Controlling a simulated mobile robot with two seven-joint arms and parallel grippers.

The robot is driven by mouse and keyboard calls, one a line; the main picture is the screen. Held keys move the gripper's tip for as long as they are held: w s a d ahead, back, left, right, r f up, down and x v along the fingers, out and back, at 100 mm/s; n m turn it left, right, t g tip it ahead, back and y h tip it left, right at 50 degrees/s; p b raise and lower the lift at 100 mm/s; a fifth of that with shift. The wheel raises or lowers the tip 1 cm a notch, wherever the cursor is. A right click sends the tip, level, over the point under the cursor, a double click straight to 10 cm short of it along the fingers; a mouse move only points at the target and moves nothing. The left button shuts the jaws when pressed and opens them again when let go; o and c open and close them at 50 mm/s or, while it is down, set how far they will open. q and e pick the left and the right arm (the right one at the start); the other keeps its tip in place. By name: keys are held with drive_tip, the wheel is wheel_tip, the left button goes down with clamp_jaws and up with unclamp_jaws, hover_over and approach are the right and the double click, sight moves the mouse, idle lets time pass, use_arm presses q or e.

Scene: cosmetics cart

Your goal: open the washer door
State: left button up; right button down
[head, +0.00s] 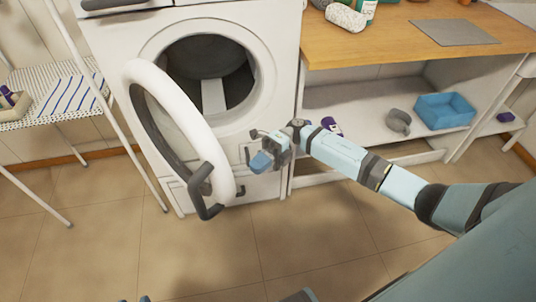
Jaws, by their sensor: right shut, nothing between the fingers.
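The white washer (265,35) stands at the back centre. Its round door (190,115) is swung well open toward the left and front, hinged on the left side, and the dark drum (208,72) shows inside. A grey handle (208,195) sits on the door's free edge, near the bottom right of the ring. My right gripper (260,160) is shut and empty, in front of the washer's lower right part. It is to the right of the handle, apart from it.
A wooden counter (385,45) stands at the right, with a grey mat (455,32) on top. The shelf (365,130) below holds a blue bin (444,110) and a grey object (398,121). A wire rack (50,95) stands at the left. The tiled floor in front is clear.

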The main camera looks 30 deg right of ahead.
use_arm(q)
drive_tip(key=shift+a, duration=0.2)
use_arm(e)
drive_tip(key=x, duration=0.6)
drive_tip(key=shift+a, duration=0.4)
drive_tip(key=shift+s+a, duration=0.15)
